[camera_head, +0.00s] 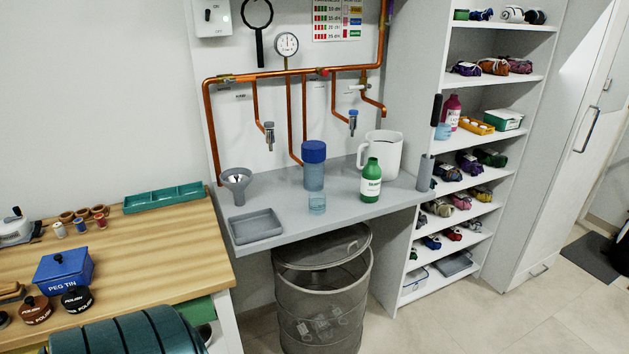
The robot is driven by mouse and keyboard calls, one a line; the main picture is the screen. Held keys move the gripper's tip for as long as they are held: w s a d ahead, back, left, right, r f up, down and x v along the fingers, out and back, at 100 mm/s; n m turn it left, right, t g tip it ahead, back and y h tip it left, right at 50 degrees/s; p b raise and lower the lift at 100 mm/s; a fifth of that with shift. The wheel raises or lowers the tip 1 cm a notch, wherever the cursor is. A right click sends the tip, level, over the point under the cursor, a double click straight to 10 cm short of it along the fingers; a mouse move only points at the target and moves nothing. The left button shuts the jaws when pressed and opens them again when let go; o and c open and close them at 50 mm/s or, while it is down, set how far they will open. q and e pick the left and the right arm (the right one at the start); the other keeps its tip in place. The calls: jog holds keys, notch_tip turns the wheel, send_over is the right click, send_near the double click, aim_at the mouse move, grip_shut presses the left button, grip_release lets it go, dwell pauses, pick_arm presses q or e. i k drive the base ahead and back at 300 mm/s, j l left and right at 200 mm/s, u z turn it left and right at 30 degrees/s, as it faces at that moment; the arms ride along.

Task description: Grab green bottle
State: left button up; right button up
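The green bottle (371,181) stands upright on the grey wall shelf (335,218), right of its middle. It has a narrow neck, a green cap and a white label whose text is too small to read. Nothing covers its front. A white jug (385,150) stands close behind it, and a clear vessel with a blue lid (314,165) stands to its left. Neither of my grippers is in view.
A small clear cup (317,203), a grey funnel (236,182) and a grey tray (256,226) are on the shelf. Copper pipes with taps (269,135) hang above. A mesh bin (322,300) stands below. A wooden bench (150,255) is at left, shelving at right.

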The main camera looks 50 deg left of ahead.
aim_at(372, 173)
jog(key=u, duration=1.25)
